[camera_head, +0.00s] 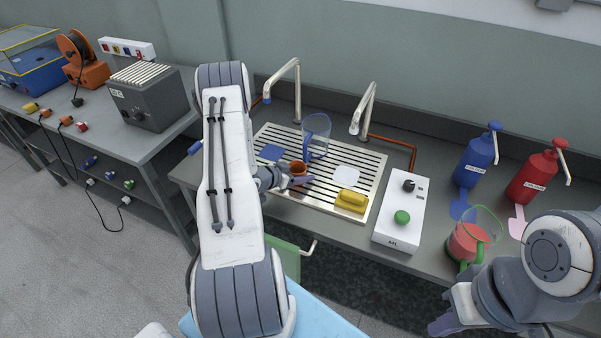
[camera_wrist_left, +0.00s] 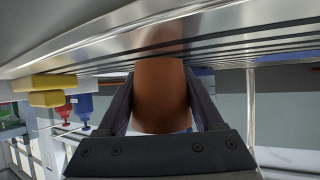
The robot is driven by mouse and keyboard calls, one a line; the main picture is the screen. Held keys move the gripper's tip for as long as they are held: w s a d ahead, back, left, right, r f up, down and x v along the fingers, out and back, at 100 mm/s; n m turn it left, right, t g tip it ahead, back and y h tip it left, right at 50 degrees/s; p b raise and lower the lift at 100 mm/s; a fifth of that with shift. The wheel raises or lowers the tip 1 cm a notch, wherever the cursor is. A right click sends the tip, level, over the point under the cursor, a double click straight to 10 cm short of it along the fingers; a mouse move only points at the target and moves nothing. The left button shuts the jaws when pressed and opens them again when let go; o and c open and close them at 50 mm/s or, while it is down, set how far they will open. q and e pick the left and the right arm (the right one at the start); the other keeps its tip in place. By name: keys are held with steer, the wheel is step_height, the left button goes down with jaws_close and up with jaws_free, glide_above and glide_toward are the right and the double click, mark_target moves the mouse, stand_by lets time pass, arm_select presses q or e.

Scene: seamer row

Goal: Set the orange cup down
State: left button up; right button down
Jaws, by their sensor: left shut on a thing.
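The orange cup (camera_head: 298,168) is at my left gripper (camera_head: 290,178), over the front left part of the slatted metal drain tray (camera_head: 322,205). In the left wrist view the cup (camera_wrist_left: 162,95) sits between the two dark fingers (camera_wrist_left: 162,105), which are shut on it from both sides. The tray's slats (camera_wrist_left: 225,47) are close to the cup in that view; I cannot tell whether the cup touches them. My right gripper (camera_head: 455,318) is at the bottom right, in front of the bench; its fingers are partly cut off, so its opening is unclear.
A clear jug (camera_head: 316,135) stands behind the cup, between two taps. A yellow block (camera_head: 351,201) and a white patch (camera_head: 346,175) are on the tray. A control box (camera_head: 402,210) stands right of it. A jug of red liquid (camera_head: 467,240) and blue (camera_head: 477,160) and red (camera_head: 535,178) pump bottles are further right.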

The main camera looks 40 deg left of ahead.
arm_select(q)
steer(key=shift+f, duration=0.15)
steer(key=o, duration=1.3)
steer(key=shift+o, duration=0.2)
